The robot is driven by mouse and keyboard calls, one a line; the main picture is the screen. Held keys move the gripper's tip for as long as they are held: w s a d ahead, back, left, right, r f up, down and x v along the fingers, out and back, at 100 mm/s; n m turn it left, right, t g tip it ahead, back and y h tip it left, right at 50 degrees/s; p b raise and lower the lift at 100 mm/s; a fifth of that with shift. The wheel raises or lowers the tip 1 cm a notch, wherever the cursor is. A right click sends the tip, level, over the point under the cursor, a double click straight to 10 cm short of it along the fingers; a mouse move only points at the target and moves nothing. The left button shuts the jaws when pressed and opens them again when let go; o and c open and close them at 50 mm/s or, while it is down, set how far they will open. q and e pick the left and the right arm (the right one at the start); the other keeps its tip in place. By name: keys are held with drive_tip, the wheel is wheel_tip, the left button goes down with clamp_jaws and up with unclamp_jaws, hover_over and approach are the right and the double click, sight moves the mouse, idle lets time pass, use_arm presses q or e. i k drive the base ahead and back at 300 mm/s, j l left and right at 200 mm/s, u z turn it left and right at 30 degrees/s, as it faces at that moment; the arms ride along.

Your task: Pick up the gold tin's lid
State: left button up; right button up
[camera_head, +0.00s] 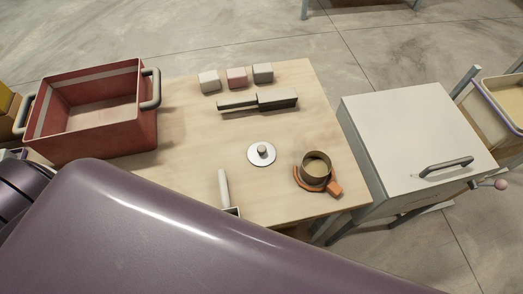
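A gold tin (315,165) stands upright at the right front of the wooden table, its top open and its inside showing. An orange piece (333,189) lies around its base on the near side. A round pale metal lid with a small knob (261,154) lies flat on the table, left of the tin and apart from it. I cannot confirm it belongs to this tin. Neither of my grippers shows; a large purple link of mine fills the lower left and the bottom of the view.
A red crate (98,136) with grey handles stands at the table's left. Several small blocks (237,78) and a dark green and pale tool (258,101) lie at the back. A white-handled tool (224,188) is partly hidden. A white lidded box (408,140) stands right.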

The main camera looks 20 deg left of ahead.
sight(260, 154)
drive_tip(key=k+l+u, duration=0.3)
drive_tip(key=k+l, duration=0.2)
drive_tip(key=l, duration=0.2)
drive_tip(key=k+l+u, duration=0.3)
drive_tip(key=k+l, duration=0.25)
